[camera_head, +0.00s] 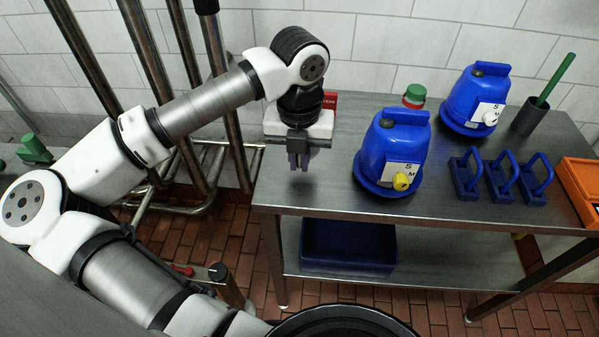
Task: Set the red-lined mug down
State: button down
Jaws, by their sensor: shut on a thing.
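My gripper (298,163) points down over the left end of the steel table (340,165). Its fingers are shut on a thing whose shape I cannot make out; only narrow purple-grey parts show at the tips. A dark shadow lies on the table top below the fingertips, and a small gap seems to separate them from the surface. I cannot pick out a red-lined mug anywhere in this view.
Two blue domed units (396,150) (476,97) stand right of my gripper. A green-topped container (414,95) is partly hidden behind one. Blue handled blocks (500,176), a dark pot (529,118) and an orange crate (578,190) are further right. Vertical pipes (150,60) stand left.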

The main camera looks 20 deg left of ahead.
jog(key=shift+f+p, duration=0.45)
jog(key=shift+f, duration=2.6)
jog(key=shift+f, duration=0.15)
jog(key=c, duration=1.5)
grip_release()
notch_tip(320, 180, up, 12)
jog(key=shift+r+b, duration=0.2)
jog(key=shift+b, duration=0.8)
